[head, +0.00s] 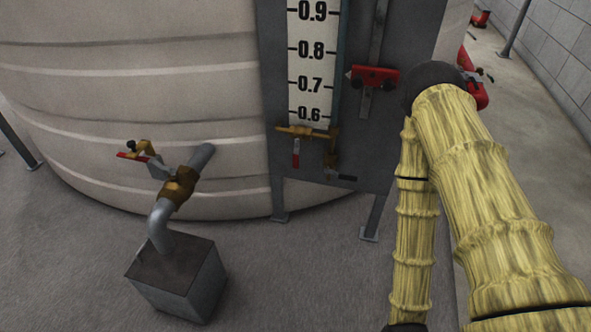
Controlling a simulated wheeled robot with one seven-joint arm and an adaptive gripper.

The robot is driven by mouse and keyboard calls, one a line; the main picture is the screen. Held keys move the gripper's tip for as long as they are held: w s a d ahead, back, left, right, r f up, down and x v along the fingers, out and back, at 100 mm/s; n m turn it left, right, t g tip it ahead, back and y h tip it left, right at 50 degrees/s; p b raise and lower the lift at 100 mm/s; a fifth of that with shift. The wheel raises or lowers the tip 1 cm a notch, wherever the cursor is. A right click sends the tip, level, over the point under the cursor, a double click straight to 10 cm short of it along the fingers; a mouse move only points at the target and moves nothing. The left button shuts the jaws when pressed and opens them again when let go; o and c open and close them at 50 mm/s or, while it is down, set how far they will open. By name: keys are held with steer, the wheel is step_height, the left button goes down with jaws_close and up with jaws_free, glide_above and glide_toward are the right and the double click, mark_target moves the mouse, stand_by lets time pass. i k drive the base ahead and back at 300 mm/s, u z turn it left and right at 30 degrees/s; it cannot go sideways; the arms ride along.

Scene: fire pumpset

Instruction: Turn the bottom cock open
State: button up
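A brass cock (305,132) sits at the bottom of the level gauge, just below the 0.6 mark. A red lever (296,153) hangs straight down from its left end. Below its right end is a small brass drain fitting (331,158) with a dark lever (342,177) pointing right, roughly level. The frame does not label which of these is the bottom cock. My yellow-sleeved arm reaches up from the lower right to a dark round joint, right of the gauge. My gripper does not show; whether it is open or shut cannot be seen.
The gauge scale (315,58) is on a grey panel before a large ribbed tank (120,60). A red block (373,77) is on a vertical bar right of it. A pipe valve with a red lever (140,157) rises from a grey box (180,282) at left. Floor between is clear.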

mark_target(296, 156)
steer(key=z, duration=1.2)
steer(key=k, duration=1.2)
steer(key=u, duration=1.7)
steer(key=i, duration=0.5)
steer(key=u, duration=0.05)
